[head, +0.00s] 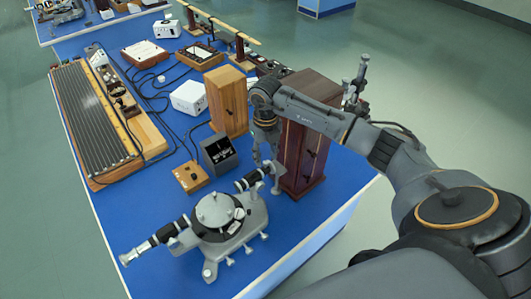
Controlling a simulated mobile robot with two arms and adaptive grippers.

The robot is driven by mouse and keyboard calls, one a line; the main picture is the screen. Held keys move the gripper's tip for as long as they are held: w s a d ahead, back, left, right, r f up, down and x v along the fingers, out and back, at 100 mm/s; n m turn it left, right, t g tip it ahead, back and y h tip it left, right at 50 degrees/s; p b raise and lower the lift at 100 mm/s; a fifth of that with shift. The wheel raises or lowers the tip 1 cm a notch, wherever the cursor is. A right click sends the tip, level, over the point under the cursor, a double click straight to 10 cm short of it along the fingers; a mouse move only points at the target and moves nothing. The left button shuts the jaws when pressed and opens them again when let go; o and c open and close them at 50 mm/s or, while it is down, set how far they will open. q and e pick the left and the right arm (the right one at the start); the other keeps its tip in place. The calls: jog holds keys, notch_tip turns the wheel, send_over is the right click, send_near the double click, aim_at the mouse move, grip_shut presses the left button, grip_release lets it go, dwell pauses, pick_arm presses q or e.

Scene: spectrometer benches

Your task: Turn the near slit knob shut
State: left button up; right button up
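A grey spectrometer (219,217) stands at the near end of the blue bench. Its round table is in the middle, with one black-and-silver tube reaching to the lower left. The other tube (250,180) points to the upper right and ends by a small upright plate. My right gripper (265,165) reaches down from above, right at that tube's end. The slit knob is too small and too covered by the gripper to make out. Whether the fingers touch it, or how far apart they are, I cannot tell. My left gripper is out of view.
A tall dark red wooden box (301,160) stands close right of the gripper. A lighter wooden box (227,100) is behind it. A black meter (219,153) and a small wooden block (191,177) stand left of the tube. Cables cross the bench behind.

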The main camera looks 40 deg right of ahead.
jog(key=shift+f, duration=0.8)
grip_shut()
jog(key=shift+f+n+b, duration=0.15)
jog(key=shift+n+b, duration=0.15)
jog(key=shift+b, duration=0.1)
jog(key=n+b, duration=0.2)
jog(key=b, duration=0.1)
jog(key=shift+f+n+b, duration=0.1)
jog(key=shift+n+b, duration=0.2)
jog(key=shift+n, duration=0.1)
jog(key=shift+r+n+b, duration=0.2)
jog(key=shift+n+b, duration=0.2)
jog(key=shift+n, duration=0.2)
jog(key=shift+r, duration=0.1)
grip_release()
